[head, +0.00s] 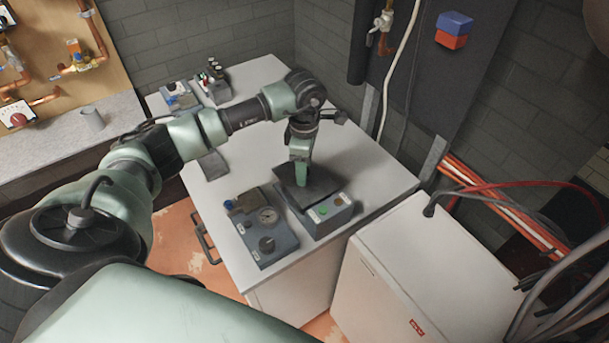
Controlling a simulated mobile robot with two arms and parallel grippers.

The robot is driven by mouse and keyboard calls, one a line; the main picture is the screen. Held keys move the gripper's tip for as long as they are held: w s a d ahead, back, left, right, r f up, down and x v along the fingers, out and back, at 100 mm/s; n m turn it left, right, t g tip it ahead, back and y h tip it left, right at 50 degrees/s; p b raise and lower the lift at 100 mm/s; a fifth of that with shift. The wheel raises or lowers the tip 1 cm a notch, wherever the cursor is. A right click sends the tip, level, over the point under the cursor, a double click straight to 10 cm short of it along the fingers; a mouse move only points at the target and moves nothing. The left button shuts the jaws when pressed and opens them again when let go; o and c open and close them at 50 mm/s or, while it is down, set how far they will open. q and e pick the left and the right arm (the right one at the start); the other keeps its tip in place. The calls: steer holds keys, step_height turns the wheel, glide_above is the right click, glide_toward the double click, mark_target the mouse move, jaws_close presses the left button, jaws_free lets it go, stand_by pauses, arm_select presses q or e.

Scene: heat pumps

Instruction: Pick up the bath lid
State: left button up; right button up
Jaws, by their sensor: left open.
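A grey bath unit (330,222) with a green button on its front panel stands on the white-topped bench. A dark flat plate, which looks like the bath lid (325,184), covers its top. My left gripper (302,181) points down over this lid, its jaws open. The green fingers hide part of the lid, and I cannot tell if they touch it. My right gripper is not in view.
A grey gauge unit (262,236) stands just left of the bath. A thin dark plate (213,165) lies on the bench (180,150) farther left. Small devices (208,88) stand at the back. A white cabinet (440,265) adjoins the bench at right, near hoses and red pipes (470,190).

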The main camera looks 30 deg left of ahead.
arm_select(q)
steer(key=c, duration=1)
jaws_close()
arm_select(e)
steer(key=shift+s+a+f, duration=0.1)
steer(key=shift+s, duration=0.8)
arm_select(q)
steer(key=shift+r, duration=0.1)
